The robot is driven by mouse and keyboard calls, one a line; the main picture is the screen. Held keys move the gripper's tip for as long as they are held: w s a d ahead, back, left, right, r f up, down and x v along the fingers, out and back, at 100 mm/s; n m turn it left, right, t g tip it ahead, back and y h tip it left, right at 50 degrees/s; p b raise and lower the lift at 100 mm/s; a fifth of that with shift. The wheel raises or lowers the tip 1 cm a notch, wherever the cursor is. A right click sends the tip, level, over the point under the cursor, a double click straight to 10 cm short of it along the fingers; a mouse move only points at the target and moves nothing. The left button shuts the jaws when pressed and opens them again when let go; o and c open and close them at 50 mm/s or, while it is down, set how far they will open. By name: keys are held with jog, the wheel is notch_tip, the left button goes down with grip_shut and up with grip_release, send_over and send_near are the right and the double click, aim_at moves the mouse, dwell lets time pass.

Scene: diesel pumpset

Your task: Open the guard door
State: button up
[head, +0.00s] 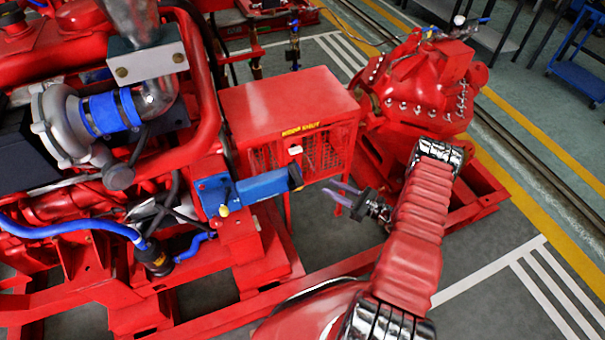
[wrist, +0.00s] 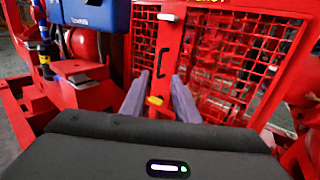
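The red guard (head: 285,98) is a box with a solid top, mesh sides and a yellow label. In the wrist view, mesh panels stand left (wrist: 146,42) and right (wrist: 232,60) of a red upright. A thin black handle (wrist: 162,62) is on this upright, with a small white piece (wrist: 166,17) above and a yellow piece (wrist: 155,101) below. The guard door looks shut; its exact edges are unclear. My gripper (head: 338,193) is open and empty, its fingers pointing at the guard. In the wrist view, the gripper (wrist: 158,92) has the handle above and between its fingertips.
A blue box-like part (head: 250,187) juts out left of my gripper. The red engine (head: 60,190) fills the left side. A red bolted housing (head: 420,85) stands behind right. A red base rail (head: 320,272) runs below. Grey floor (head: 490,240) is clear at right.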

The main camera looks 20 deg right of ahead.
jog(key=x, duration=1.3)
jog(key=shift+w+a, duration=0.2)
jog(key=shift+w, duration=0.1)
grip_shut()
